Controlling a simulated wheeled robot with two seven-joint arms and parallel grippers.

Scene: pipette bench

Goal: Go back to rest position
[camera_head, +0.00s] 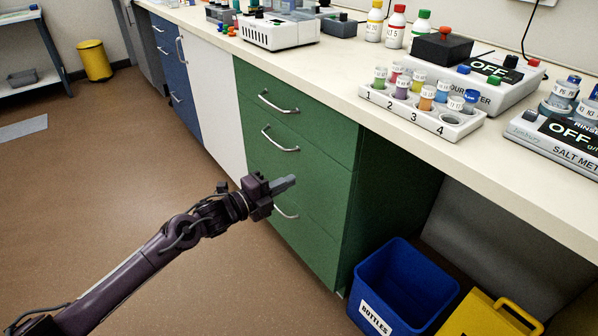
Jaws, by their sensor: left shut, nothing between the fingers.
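My left gripper (283,184) is on a dark arm that comes in from the lower left. Its grey fingers are closed together and hold nothing. It hangs in the air in front of the green drawer cabinet (310,175), below the bench top. I cannot tell whether it touches the cabinet front. My right gripper does not show.
The bench top (350,68) carries a white numbered rack (425,118) with vials, meters reading OFF, and capped bottles. A blue bin (405,285) labelled bottles and a yellow bin (485,318) stand under the bench.

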